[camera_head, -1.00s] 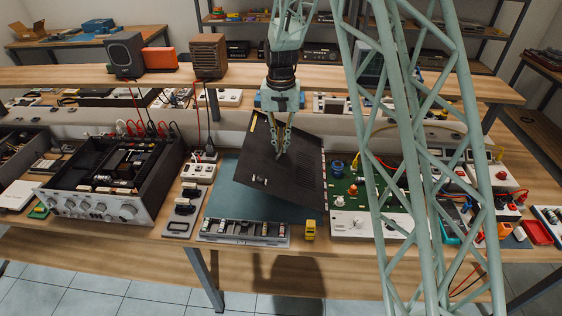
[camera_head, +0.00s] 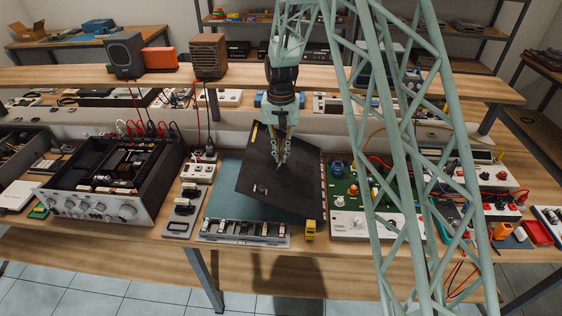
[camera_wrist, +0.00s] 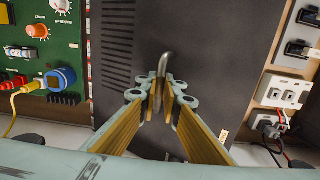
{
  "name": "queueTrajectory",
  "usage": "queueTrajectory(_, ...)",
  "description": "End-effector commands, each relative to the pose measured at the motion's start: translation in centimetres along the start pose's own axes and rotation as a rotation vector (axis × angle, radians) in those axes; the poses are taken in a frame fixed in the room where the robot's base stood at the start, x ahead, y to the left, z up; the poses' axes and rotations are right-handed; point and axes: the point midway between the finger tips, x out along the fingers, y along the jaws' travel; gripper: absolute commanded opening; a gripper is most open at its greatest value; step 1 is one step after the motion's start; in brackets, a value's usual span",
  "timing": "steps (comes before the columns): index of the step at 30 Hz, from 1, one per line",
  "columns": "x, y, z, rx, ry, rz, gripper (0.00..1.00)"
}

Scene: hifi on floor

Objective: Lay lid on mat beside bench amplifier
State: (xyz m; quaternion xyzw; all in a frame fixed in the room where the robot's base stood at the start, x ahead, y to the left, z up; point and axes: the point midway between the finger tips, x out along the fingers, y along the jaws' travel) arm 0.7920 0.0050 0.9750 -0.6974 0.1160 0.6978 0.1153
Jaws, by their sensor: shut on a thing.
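The lid is a thin dark panel (camera_head: 282,178) with vent slots, held tilted over the blue-green mat (camera_head: 226,205) in the head view. It also fills the middle of the wrist view (camera_wrist: 225,60). My gripper (camera_head: 281,160) is shut on a small upright handle (camera_wrist: 164,64) on the lid's face. The lid covers much of the mat; the mat's left part shows. Whether the lid's lower edge touches the mat I cannot tell. The bench amplifier (camera_head: 108,180), open-topped with a silver knobbed front, stands to the left of the mat.
A parts tray (camera_head: 243,232) and a yellow block (camera_head: 310,230) sit at the bench's front edge. A green circuit board (camera_head: 350,188) with knobs is close on the lid's right. Switch modules (camera_head: 184,208) stand between amplifier and mat. A raised shelf (camera_head: 420,86) runs behind.

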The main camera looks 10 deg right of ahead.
Motion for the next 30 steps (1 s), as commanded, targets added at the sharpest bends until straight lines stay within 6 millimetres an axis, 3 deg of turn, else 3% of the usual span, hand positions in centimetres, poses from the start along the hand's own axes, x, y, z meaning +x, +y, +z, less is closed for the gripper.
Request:
queueTrajectory(9, 2.7, 0.0, 0.0, 0.000, 0.001, 0.000, 0.00)
queueTrajectory(20, 2.9, 0.0, 0.0, 0.000, 0.001, 0.000, 0.00)
queueTrajectory(21, 2.9, 0.0, 0.0, 0.000, 0.000, 0.000, 0.10)
queueTrajectory(24, 2.9, 0.0, 0.0, 0.000, 0.000, 0.000, 0.19)
queueTrajectory(30, 2.9, 0.0, 0.0, 0.000, 0.000, 0.000, 0.20)
